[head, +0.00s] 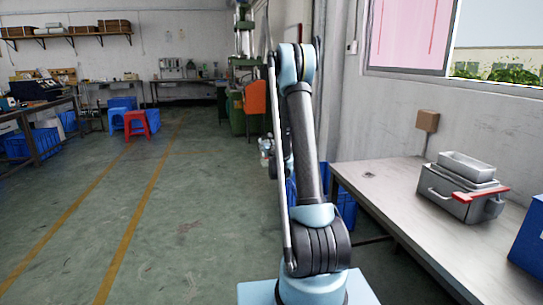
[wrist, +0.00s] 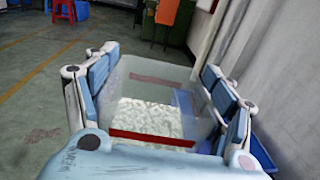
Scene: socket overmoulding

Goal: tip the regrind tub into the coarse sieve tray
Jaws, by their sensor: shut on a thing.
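My gripper (wrist: 158,66) shows in the wrist view, with its blue-padded fingers on both sides of a clear-walled tub (wrist: 165,90). It is shut on this tub, which looks like the regrind tub. Pale granules (wrist: 150,115) lie inside, and a red band crosses the tub's near side. I cannot tell how far the tub is tilted. In the head view the gripper and tub are hidden behind my arm. A grey metal tray (head: 467,168) sits on a metal box with a red bar on the right-hand table; it may be the coarse sieve tray, but no mesh shows.
The metal-topped table (head: 400,205) runs along the right wall, clear on its near left part. A small brown box (head: 427,121) is on the wall behind. A blue bin (head: 528,240) is at the right edge. Stools (head: 139,122) stand far left; the middle floor is open.

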